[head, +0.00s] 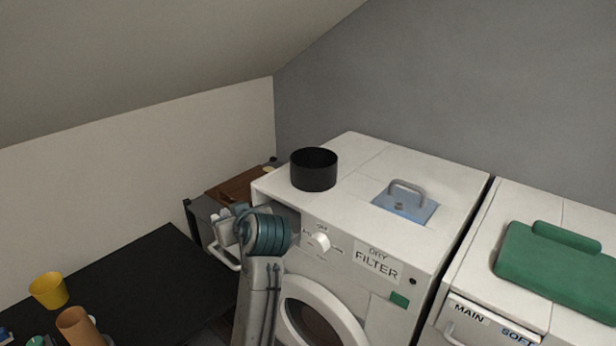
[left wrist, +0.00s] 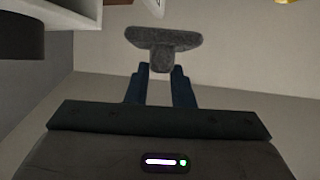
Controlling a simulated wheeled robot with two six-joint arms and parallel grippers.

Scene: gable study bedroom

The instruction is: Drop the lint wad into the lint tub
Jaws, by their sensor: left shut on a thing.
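The lint wad (left wrist: 163,42) is a mottled grey, T-shaped lump in the left wrist view. My left gripper (left wrist: 160,75) is shut on its narrow lower part, with a dark blue finger on each side. In the head view my left gripper (head: 226,226) is beside the dryer's front left corner, below its top; my wrist partly hides it, and I cannot make out the wad clearly there. The lint tub (head: 314,171) appears to be the round black open container on the dryer's left front edge, up and right of the gripper. Its bottom is hidden. My right gripper is not in view.
The white dryer (head: 345,205) has a blue filter panel (head: 418,210) with a grey handle on top. A green case (head: 560,265) lies on the machine to the right. A black table (head: 150,285) holds a yellow cup (head: 48,290) and a tan cup (head: 78,327).

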